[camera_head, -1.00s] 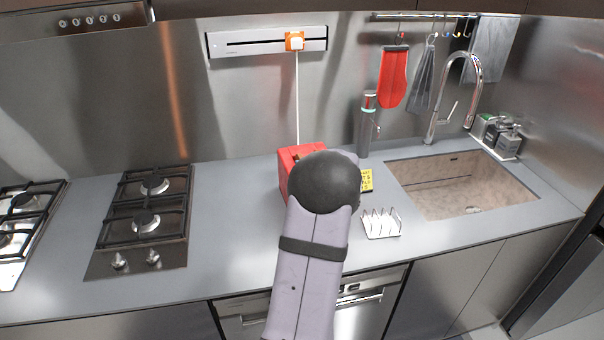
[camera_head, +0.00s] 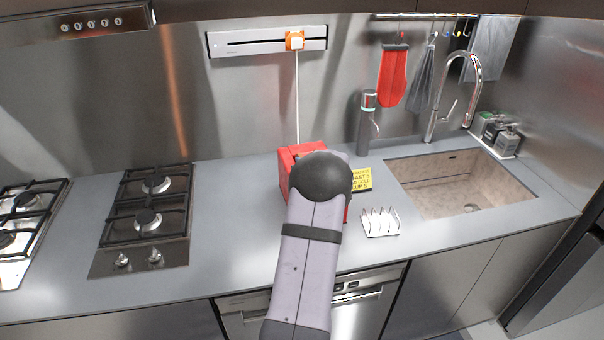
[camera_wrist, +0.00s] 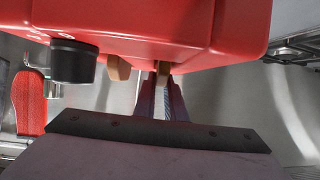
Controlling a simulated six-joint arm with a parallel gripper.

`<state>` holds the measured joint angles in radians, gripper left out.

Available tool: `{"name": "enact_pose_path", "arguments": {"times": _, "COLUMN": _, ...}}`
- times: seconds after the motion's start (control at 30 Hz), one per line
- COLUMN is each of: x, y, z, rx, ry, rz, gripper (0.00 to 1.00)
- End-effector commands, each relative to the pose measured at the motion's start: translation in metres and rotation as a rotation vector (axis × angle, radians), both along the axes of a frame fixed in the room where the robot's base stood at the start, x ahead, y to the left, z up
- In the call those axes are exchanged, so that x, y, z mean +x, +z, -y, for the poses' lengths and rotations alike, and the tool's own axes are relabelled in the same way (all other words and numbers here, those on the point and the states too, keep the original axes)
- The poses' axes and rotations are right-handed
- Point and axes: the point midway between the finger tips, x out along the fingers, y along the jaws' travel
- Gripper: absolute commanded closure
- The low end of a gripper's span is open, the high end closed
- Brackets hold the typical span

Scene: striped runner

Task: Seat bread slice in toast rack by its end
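The red toaster (camera_head: 287,169) stands on the counter, partly hidden behind my arm. In the head view the gripper is hidden behind my arm. The empty wire toast rack (camera_head: 381,224) stands right of the toaster.
The sink (camera_head: 460,185) lies to the right, a gas hob (camera_head: 145,220) to the left. A dark flask (camera_head: 366,125) stands at the back. The counter between hob and toaster is clear.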

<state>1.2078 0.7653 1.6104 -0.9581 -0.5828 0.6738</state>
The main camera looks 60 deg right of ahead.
Motion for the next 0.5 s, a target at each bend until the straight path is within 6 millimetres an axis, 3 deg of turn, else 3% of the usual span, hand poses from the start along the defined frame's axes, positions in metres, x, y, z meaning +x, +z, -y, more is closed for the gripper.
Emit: {"name": "enact_pose_path", "arguments": {"times": 0.5, "x": 0.0002, "y": 0.0094, "z": 0.0001, "rx": -0.002, "ry": 0.001, "rz": 0.001, "gripper": 1.0}}
